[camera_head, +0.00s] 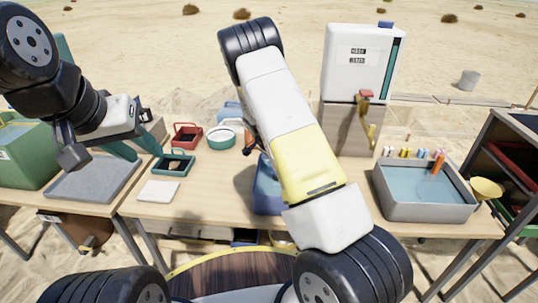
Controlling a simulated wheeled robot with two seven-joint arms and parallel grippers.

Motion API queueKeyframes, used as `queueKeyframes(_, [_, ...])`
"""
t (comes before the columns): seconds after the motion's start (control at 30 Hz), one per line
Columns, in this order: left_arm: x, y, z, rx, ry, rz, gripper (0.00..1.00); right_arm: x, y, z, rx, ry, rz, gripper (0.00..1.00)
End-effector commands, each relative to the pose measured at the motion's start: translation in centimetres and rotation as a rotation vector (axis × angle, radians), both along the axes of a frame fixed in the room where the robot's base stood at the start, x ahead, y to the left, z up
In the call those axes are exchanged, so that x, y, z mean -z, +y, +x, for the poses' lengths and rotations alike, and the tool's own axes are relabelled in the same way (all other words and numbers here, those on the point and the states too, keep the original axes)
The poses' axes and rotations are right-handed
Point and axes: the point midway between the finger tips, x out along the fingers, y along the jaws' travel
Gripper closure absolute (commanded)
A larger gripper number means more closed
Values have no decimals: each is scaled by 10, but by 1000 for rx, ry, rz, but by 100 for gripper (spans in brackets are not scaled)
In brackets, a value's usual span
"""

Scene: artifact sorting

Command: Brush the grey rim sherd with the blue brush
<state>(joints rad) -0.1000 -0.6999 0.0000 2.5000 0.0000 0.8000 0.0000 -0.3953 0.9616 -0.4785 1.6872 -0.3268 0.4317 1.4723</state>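My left gripper (137,147) is above the left part of the tables, over the right end of a grey tray (72,187). Its two teal fingers are apart, and I see nothing held between them. A teal tray (160,170) just right of the fingers holds small pieces too small to identify. I cannot make out the grey rim sherd or the blue brush. My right arm (290,125) crosses the middle of the view and hides part of the table. My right gripper does not show.
A red tray (187,127), a teal bowl (221,130) and a white pad (158,191) lie nearby. A blue bin (267,198) is partly behind my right arm. A grey basin (425,212) of water and a white dispenser (350,75) stand right. A green crate (22,165) is far left.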

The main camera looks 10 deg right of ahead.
Motion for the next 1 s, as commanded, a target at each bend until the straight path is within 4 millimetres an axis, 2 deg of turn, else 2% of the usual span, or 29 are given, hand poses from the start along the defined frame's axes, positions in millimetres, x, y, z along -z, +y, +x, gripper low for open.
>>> queueKeyframes(0.47, [0,0,0,0,0,0,64,-1,7,-25,0,3,-1,100])
queueKeyframes(1.0, [0,0,0,0,0,0,64,0,0,0,1,2,0,100])
